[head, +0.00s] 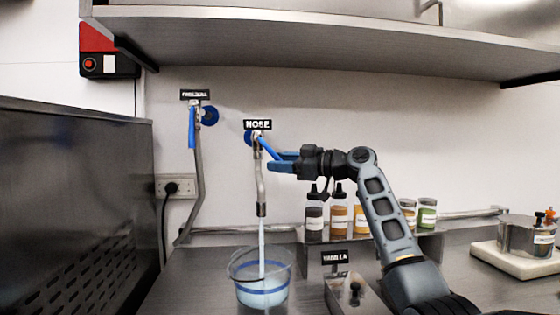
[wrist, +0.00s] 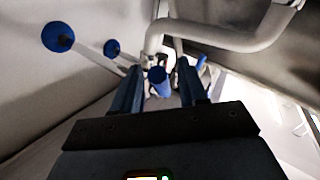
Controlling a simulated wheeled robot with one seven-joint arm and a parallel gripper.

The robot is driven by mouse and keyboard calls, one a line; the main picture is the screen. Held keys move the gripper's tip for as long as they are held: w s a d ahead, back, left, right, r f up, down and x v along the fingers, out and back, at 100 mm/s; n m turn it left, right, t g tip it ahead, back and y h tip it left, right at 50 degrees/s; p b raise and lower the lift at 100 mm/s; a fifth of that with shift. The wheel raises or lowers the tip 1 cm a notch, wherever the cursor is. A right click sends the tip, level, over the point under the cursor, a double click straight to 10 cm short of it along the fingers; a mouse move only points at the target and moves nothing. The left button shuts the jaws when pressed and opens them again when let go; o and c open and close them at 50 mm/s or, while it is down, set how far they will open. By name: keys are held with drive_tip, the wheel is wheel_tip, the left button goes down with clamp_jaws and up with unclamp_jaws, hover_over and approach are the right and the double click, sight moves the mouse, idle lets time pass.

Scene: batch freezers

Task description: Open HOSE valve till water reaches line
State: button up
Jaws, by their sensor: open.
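The HOSE valve (head: 257,137) is on the back wall under its label, with a blue lever (head: 268,147) slanting down to the right. A pale stream of water (head: 262,240) runs from its metal spout (head: 261,190) into a clear bucket (head: 236,270). The bucket holds bluish water and has blue bands around it; I cannot tell exactly how the water surface sits against the line. My gripper (head: 275,161) is open at the lever, coming from the right. In the wrist view my gripper (wrist: 160,88) has blue valve parts between or just beyond its fingers; contact is unclear.
A second labelled valve (head: 200,115) with a blue lever hangs at the left. Several bottles (head: 340,215) stand on a rack behind my arm. A VANILLA sign (head: 334,257) stands right of the bucket. A steel shelf (head: 320,45) overhangs the wall, and a steel machine (head: 75,200) fills the left.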

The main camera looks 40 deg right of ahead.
drive_tip(key=shift+w+a, duration=0.1)
drive_tip(key=shift+w, duration=0.15)
clamp_jaws()
idle(0.5)
